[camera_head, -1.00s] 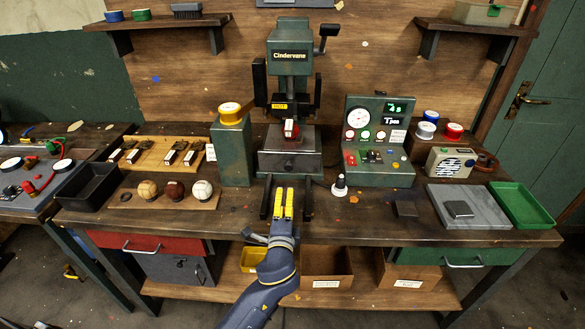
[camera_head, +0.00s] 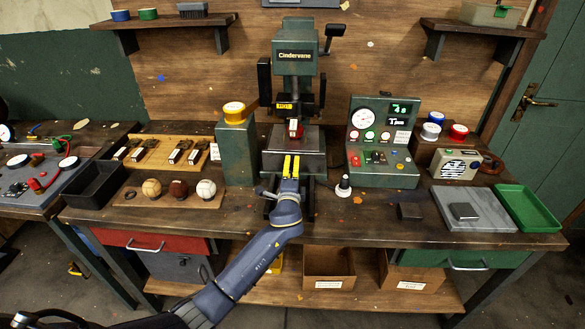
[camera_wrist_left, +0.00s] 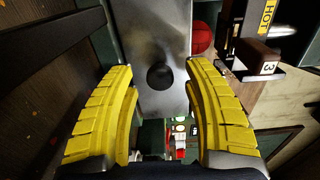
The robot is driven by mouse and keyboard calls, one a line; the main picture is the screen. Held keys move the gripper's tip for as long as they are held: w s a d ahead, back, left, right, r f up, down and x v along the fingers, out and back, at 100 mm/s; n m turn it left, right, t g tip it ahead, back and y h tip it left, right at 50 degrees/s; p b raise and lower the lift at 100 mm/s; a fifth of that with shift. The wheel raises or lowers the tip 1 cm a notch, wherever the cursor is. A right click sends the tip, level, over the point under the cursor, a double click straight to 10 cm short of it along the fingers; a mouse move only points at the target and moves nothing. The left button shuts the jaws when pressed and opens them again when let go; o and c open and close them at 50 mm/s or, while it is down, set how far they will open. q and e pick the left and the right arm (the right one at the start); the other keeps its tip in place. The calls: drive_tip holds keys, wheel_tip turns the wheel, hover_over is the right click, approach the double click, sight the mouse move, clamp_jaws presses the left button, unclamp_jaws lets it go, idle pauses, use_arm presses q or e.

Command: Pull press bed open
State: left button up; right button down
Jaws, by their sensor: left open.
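The press (camera_head: 297,62), dark green and marked Cindervane, stands at the back middle of the bench. Its press bed (camera_head: 307,137) is a grey metal block low in the press. In the left wrist view the bed (camera_wrist_left: 150,30) has a round dark knob (camera_wrist_left: 160,77) on its front face. My left gripper (camera_head: 291,160), with yellow fingers, is in front of the bed. In the left wrist view its open fingers (camera_wrist_left: 158,75) stand either side of the knob, with gaps on both sides. My right gripper is not in view.
Several balls (camera_head: 178,188) lie on a board at left.

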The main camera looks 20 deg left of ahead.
use_arm(q)
drive_tip(key=shift+w+a, duration=0.15)
drive_tip(key=shift+w, duration=0.45)
drive_tip(key=shift+c, duration=0.3)
clamp_jaws()
